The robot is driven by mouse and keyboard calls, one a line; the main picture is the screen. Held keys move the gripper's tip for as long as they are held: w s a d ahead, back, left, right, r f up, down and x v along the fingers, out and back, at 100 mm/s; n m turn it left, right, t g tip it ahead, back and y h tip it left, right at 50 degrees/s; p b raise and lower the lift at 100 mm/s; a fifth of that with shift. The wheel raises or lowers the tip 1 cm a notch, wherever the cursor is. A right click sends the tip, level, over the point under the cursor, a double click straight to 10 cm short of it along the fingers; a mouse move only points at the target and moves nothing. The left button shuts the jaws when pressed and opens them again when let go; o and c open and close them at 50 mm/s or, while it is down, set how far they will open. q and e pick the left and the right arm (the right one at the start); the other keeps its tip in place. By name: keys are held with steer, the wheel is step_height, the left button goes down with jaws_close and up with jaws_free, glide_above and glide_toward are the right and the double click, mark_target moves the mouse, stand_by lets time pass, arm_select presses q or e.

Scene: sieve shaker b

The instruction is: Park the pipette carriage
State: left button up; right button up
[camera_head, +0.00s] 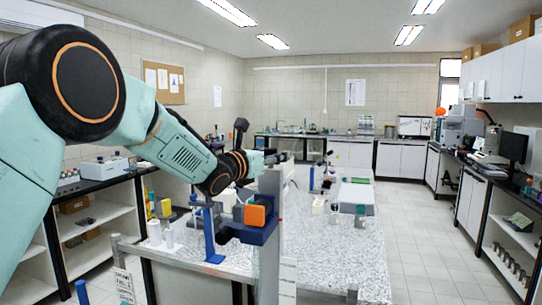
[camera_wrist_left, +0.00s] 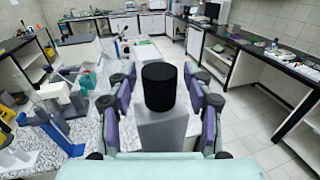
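A tall grey post (camera_head: 270,245) rises at the near end of the speckled bench. A dark blue carriage-like block with an orange face (camera_head: 255,215) sits against its left side; I cannot tell for sure that it is the pipette carriage. My left gripper (camera_head: 273,158) is at the top of the post in the head view. In the left wrist view its fingers (camera_wrist_left: 160,100) stand apart on both sides of a grey block (camera_wrist_left: 162,130) with a black round knob (camera_wrist_left: 159,86). Gaps show between fingers and knob. My right gripper is in neither view.
A blue stand (camera_head: 209,240) is left of the post, with small white bottles (camera_head: 155,232) beside it. The speckled bench top (camera_head: 335,255) is mostly clear to the right. A green-topped device (camera_head: 356,194) stands farther back. The right aisle floor is free.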

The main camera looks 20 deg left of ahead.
arm_select(q)
steer(key=shift+w+d, duration=0.1)
steer(key=shift+d, duration=0.1)
steer(key=c, duration=0.3)
steer(key=shift+a+f, duration=0.15)
steer(key=shift+a, duration=0.15)
steer(key=c, duration=0.4)
steer(key=shift+d, duration=0.1)
jaws_close()
steer(key=shift+d, duration=0.1)
